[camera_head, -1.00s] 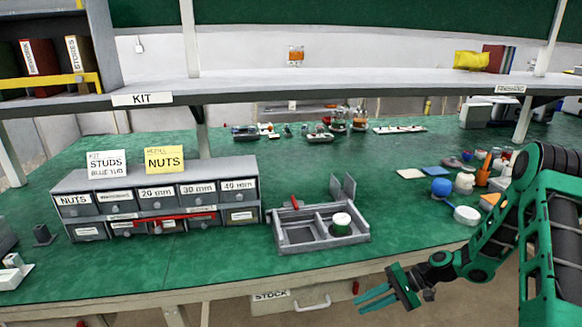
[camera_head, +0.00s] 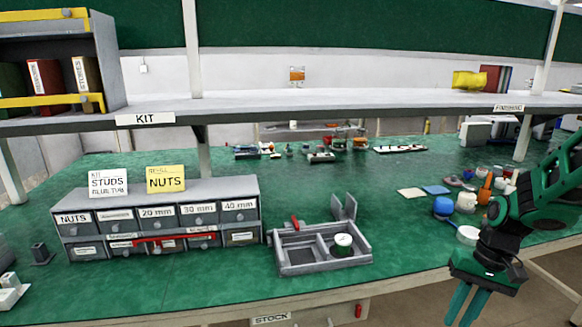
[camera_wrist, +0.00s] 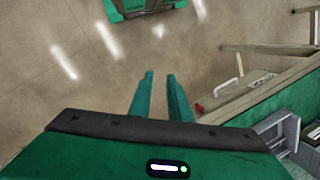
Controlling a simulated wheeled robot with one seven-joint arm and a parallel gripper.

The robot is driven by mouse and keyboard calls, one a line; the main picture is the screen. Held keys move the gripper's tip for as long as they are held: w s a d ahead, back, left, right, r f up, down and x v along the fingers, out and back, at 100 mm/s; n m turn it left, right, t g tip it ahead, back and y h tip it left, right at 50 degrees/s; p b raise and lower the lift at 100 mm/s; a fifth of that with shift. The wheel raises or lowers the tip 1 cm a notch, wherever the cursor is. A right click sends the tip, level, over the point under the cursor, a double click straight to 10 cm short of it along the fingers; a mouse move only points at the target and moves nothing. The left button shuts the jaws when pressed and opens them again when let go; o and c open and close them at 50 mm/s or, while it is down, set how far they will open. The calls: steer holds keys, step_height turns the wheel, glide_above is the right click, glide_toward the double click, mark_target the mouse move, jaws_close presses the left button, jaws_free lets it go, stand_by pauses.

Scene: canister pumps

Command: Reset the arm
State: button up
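My green arm (camera_head: 530,205) reaches in from the right side of the head view, over the bench's front right edge. My gripper (camera_head: 460,314) hangs in front of that edge with its fingers pointing down. In the wrist view my gripper (camera_wrist: 160,76) has its two teal fingers apart, with only bare floor between them, so it is open and empty. In the head view the fingertips lie at the bottom edge of the picture.
The green bench (camera_head: 400,240) holds a grey drawer unit (camera_head: 262,215) and a grey divided tray (camera_head: 320,262) with a white-and-green round item (camera_head: 343,243). Several small parts, including a blue one (camera_head: 443,207), lie near my arm. A drawer handle shows in the wrist view (camera_wrist: 215,91).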

steer(key=s+d+r+m+h, duration=0.1)
steer(key=s+r, duration=0.3)
steer(key=s, duration=0.4)
steer(key=s+d+r+m+h, duration=0.1)
steer(key=s+d+r, duration=0.1)
steer(key=s+r, duration=0.3)
steer(key=s, duration=0.4)
steer(key=shift+s+d+r+t, duration=0.15)
steer(key=shift+s+r+t, duration=0.05)
steer(key=shift+t, duration=0.2)
steer(key=shift+w+f, duration=0.25)
steer(key=shift+w, duration=0.4)
